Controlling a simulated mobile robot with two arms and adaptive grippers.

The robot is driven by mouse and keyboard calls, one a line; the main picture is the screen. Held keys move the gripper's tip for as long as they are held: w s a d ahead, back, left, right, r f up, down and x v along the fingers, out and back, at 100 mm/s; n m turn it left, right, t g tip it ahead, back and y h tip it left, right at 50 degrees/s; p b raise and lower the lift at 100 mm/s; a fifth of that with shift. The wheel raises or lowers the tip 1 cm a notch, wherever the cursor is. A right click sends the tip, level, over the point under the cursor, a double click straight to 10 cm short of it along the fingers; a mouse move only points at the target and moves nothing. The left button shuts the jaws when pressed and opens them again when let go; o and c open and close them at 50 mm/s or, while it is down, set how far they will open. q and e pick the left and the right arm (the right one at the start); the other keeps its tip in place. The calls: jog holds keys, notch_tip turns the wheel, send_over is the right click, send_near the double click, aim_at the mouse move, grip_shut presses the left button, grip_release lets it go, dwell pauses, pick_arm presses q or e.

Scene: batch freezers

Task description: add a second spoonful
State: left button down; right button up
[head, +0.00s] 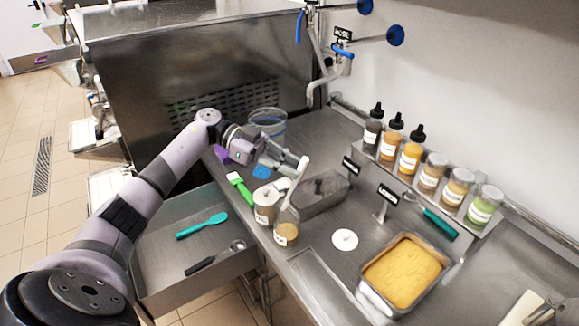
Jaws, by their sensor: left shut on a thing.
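My left gripper (291,163) reaches over the counter from the left. It is shut on the upper part of a white-handled utensil (297,182), which stands steeply tilted. Its lower end goes down to a small labelled jar (286,233) with tan-orange contents. Whether its tip is inside the jar, and whether it carries anything, I cannot tell. A second labelled jar (266,206) stands beside it, to the left. A metal pan (434,283) of yellow mixture stands at the front right. My right gripper is not in view.
A white disc (344,240) lies right of the jars. A grey metal container (322,193) stands behind. Bottles and jars (428,172) line the wall rack. A green-handled tool (239,188) lies left of the jars. A lower tray (165,272) holds a teal spatula (202,225) and a black-handled spoon (214,257).

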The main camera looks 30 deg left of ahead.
pick_arm(q)
jog(key=b, duration=0.4)
jog(key=shift+f+b, duration=0.2)
jog(key=shift+b, duration=0.15)
jog(key=shift+d+r, duration=0.2)
jog(key=shift+w+d+r+y+p, duration=0.15)
jog(key=shift+d+y+p, duration=0.25)
jog(key=shift+d+y, duration=0.2)
jog(key=w+d+f+g+y+p, duration=0.1)
jog(key=d+f+g+y+p, duration=0.1)
jog(key=d+f+y+p, duration=0.4)
jog(key=shift+w+d+y+p, duration=0.25)
jog(key=shift+d+y+p, duration=0.65)
jog(key=shift+d+y, duration=1.35)
jog(key=shift+w+a+y, duration=0.1)
jog(key=shift+a+y, duration=0.4)
jog(key=shift+y, duration=0.15)
